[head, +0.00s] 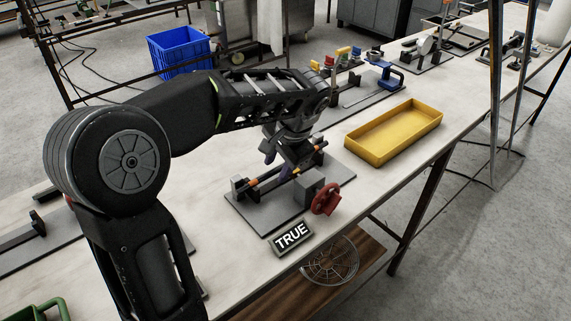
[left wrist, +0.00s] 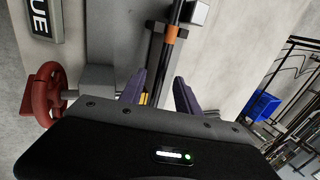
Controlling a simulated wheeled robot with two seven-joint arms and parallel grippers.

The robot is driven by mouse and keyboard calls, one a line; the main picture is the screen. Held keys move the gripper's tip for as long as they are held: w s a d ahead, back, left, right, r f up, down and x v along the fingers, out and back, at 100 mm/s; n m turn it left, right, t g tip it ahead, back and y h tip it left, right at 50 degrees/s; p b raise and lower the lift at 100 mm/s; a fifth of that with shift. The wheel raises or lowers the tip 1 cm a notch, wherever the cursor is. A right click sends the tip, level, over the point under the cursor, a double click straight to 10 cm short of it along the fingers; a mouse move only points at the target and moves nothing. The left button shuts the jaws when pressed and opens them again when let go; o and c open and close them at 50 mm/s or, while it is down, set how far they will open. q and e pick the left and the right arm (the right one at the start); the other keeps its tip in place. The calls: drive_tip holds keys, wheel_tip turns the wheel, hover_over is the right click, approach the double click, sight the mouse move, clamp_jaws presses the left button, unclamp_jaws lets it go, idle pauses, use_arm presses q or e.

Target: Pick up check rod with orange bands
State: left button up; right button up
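The check rod with orange bands (head: 254,183) is a dark thin rod lying across the supports of a grey fixture (head: 262,212) on the bench. In the left wrist view the rod (left wrist: 166,62) runs from the top edge down toward the gap between my fingers, with one orange band in sight. My left gripper (head: 287,170) is over the middle of the rod, pointing down. In the left wrist view its two purple fingers (left wrist: 160,92) stand apart on either side of the rod's line. The rod's middle is partly hidden by the gripper. My right gripper is out of view.
A red handwheel (head: 326,198) and a "TRUE" sign (head: 292,236) are at the fixture's front. A yellow tray (head: 421,137) lies to the right. More fixtures, one with a blue clamp (head: 385,74), stand farther along the bench. A blue crate (head: 180,54) is behind.

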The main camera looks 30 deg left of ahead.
use_arm(q)
drive_tip(key=shift+c, duration=0.6)
clamp_jaws()
idle(0.3)
